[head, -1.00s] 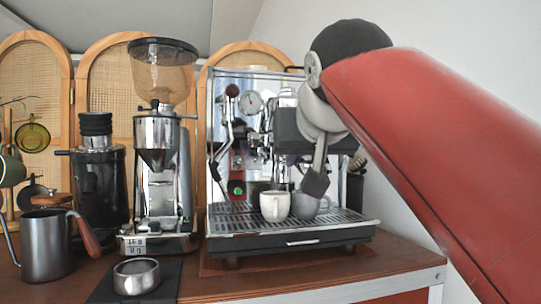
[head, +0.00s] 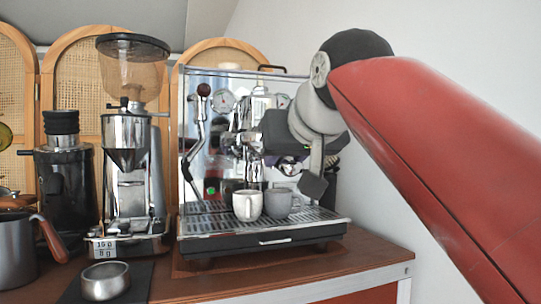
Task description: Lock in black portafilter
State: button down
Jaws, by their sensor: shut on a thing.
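The chrome espresso machine (head: 215,110) stands on the wooden counter, with its group area behind my gripper. My gripper (head: 256,142) is in front of the machine's upper right half, a dark body at the end of my red and grey arm. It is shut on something. The black portafilter in it is mostly hidden by the gripper and wrist, and I cannot make out its basket or handle. I cannot tell whether it touches the group head. Below, a white cup (head: 247,205) and a grey cup (head: 279,203) stand on the drip tray (head: 312,216).
A chrome grinder (head: 131,195) and a black grinder (head: 66,190) stand left of the machine. A steel dosing cup (head: 105,281) sits on a dark mat at the front. A dark pitcher (head: 14,255) is at the left edge. The counter's front right is clear.

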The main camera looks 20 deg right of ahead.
jog(key=shift+r, duration=0.1)
jog(key=shift+d+r+n+y+p, duration=0.1)
jog(key=shift+d+n+y+p, duration=0.3)
jog(key=shift+d, duration=0.05)
jog(key=shift+d+n+y, duration=0.3)
jog(key=c, duration=1)
grip_release()
jog(key=shift+c, duration=0.2)
jog(key=shift+f, duration=0.2)
jog(key=v, duration=0.8)
jog(key=shift+p, duration=0.4)
jog(key=shift+a, duration=0.1)
